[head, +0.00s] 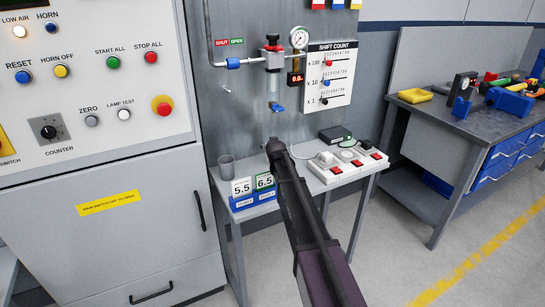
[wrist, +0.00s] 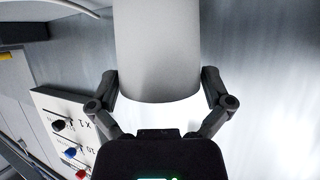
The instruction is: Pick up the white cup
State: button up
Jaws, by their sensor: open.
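A small grey-looking cup (head: 227,168) stands upright at the back left of the small table. It is the only cup in the head view. In the wrist view a pale, plain cylinder, which looks like the white cup (wrist: 157,50), runs off the top edge. Its lower, curved end lies between the fingers of my gripper (wrist: 160,82). The fingers are open, one on each side of it; I cannot tell whether they touch it. In the head view the end of my arm is right of the cup, and the fingers are hidden.
The small table (head: 262,209) also holds number cards in a blue holder (head: 252,201), a power strip (head: 350,168) and a dark box (head: 335,134). The shift count board (head: 329,75) and air piping are on the wall behind. A control cabinet (head: 100,220) stands close on the left.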

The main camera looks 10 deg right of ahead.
jog(key=c, duration=0.7)
jog(key=shift+s+d+r, duration=0.1)
jog(key=shift+r, duration=0.05)
jog(key=shift+s+r+p, duration=0.15)
jog(key=shift+r+p, duration=0.25)
jog(key=shift+p, duration=0.15)
notch_tip(320, 180, up, 6)
jog(key=p, duration=0.6)
jog(key=s+d, duration=0.2)
jog(key=s, duration=0.4)
jog(key=s+d, duration=0.2)
jog(key=s, duration=0.4)
jog(key=s+d, duration=0.2)
jog(key=s, duration=0.4)
jog(key=shift+s, duration=0.3)
